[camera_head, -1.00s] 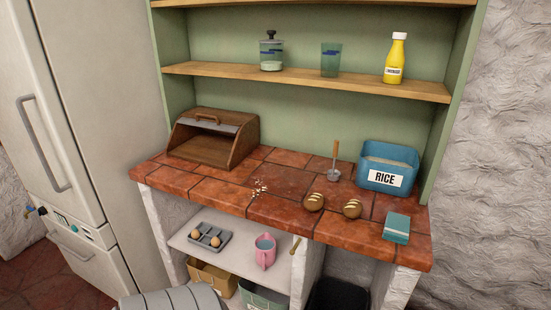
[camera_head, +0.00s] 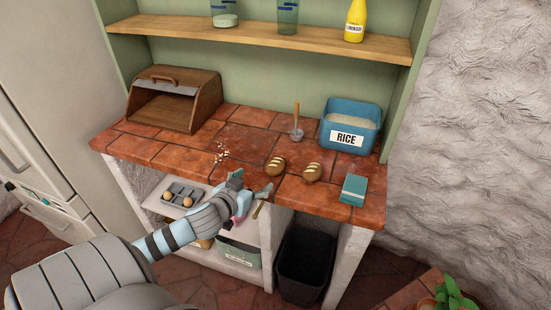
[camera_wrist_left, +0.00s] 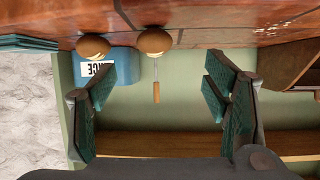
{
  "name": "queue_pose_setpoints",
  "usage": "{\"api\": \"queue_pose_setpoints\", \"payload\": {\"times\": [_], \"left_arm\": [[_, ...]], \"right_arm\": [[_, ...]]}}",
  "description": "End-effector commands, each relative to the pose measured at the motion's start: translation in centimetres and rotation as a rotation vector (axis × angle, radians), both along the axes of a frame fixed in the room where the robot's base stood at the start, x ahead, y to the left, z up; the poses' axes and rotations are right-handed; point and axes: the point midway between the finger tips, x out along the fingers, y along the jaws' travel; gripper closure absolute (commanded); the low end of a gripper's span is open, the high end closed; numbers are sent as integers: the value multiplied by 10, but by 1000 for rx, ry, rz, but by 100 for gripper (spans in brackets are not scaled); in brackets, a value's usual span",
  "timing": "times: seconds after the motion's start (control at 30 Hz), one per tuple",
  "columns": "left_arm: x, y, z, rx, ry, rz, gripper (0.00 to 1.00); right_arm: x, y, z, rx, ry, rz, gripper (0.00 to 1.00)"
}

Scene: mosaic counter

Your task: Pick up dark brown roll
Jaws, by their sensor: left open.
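Two brown rolls with pale score marks lie side by side near the front of the tiled counter: a left roll (camera_head: 275,164) and a right roll (camera_head: 313,171). Their shades look close, and I cannot tell surely which is the darker. My left gripper (camera_head: 252,184) is open and empty at the counter's front edge, just in front and left of the left roll. In the upside-down left wrist view, the left roll (camera_wrist_left: 155,41) shows between the spread fingers, beyond their tips, and the right roll (camera_wrist_left: 93,46) is nearer one finger. My right gripper is not in view.
A teal box (camera_head: 353,190) lies right of the rolls. Behind them stand a blue rice bin (camera_head: 348,137) and a wooden-handled tool (camera_head: 296,122). A wooden bread box (camera_head: 173,99) is at the left. Crumbs (camera_head: 221,152) lie on the counter (camera_head: 160,152). An egg tray (camera_head: 178,191) is below.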

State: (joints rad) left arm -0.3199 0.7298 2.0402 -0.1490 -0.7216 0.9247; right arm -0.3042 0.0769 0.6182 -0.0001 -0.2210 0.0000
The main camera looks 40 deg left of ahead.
Motion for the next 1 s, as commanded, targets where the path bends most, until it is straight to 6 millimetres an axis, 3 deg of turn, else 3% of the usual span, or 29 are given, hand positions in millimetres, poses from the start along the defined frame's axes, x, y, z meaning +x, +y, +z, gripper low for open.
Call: {"api": "queue_pose_setpoints", "payload": {"times": [0.07, 0.3, 0.7, 0.97, 1.0], "left_arm": [[13, -1, 12, -12, -37, -9, 31], [70, 10, -14, -20, -43, -11, 31], [129, 22, -41, -17, -40, -13, 31], [135, 24, -42, -14, -37, -16, 31], [135, 24, -42, -14, -37, -16, 37]], "right_arm": [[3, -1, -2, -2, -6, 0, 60], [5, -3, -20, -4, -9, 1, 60], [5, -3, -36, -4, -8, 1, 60], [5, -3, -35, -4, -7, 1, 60], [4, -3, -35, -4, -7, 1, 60]]}}
